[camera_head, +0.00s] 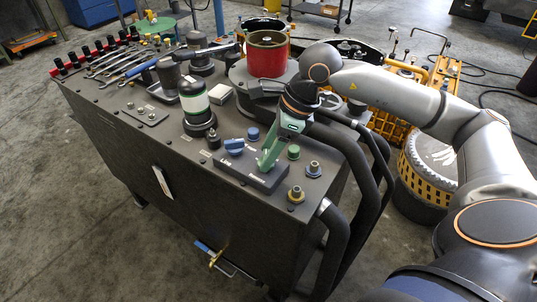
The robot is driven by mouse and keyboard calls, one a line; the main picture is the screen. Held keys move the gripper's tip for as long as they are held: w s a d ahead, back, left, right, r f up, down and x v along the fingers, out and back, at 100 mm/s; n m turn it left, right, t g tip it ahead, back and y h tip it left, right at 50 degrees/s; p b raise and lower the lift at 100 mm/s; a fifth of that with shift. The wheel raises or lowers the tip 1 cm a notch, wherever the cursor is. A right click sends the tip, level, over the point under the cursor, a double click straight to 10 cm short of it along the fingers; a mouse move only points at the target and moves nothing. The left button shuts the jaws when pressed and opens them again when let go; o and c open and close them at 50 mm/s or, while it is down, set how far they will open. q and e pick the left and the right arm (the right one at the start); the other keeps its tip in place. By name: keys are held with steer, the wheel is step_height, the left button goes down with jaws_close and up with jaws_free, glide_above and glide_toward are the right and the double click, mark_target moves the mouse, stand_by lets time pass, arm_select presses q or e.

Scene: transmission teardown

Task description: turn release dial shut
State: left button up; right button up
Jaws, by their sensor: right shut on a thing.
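My right gripper (267,163) reaches down from the right with green fingers. Its fingertips are closed at a dark control panel (257,178) on top of the grey transmission bench. It is shut on a small dial there, which the fingers mostly hide, so I cannot tell how far the dial is turned. A blue lever-like knob (234,144) stands on the panel to the left of the fingers. A round blue button (253,133) lies behind the panel and a round green button (293,152) to its right. My left gripper is not in view.
Brass-based fittings (296,194) stand right of the panel. Wrenches (118,61) lie at the far left of the bench top. Thick dark pipes (334,238) run down the right side.

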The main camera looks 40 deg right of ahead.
steer(key=shift+f+m+t+h+b, duration=0.1)
steer(key=shift+m+t+h+b, duration=0.25)
steer(key=shift+m, duration=0.55)
steer(key=shift+m+h+b, duration=0.25)
steer(key=shift+m+b, duration=0.35)
steer(key=shift+m, duration=0.6)
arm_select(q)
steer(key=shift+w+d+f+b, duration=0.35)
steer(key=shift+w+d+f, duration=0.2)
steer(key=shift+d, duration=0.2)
arm_select(e)
steer(key=shift+s+a+m+t+h, duration=0.1)
steer(key=shift+m+t+h, duration=0.3)
steer(key=shift+m, duration=0.6)
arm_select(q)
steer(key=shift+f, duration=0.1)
arm_select(e)
steer(key=o, duration=1.4)
steer(key=shift+c, duration=0.2)
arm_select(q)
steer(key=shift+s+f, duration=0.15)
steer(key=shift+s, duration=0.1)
arm_select(e)
steer(key=shift+r, duration=0.2)
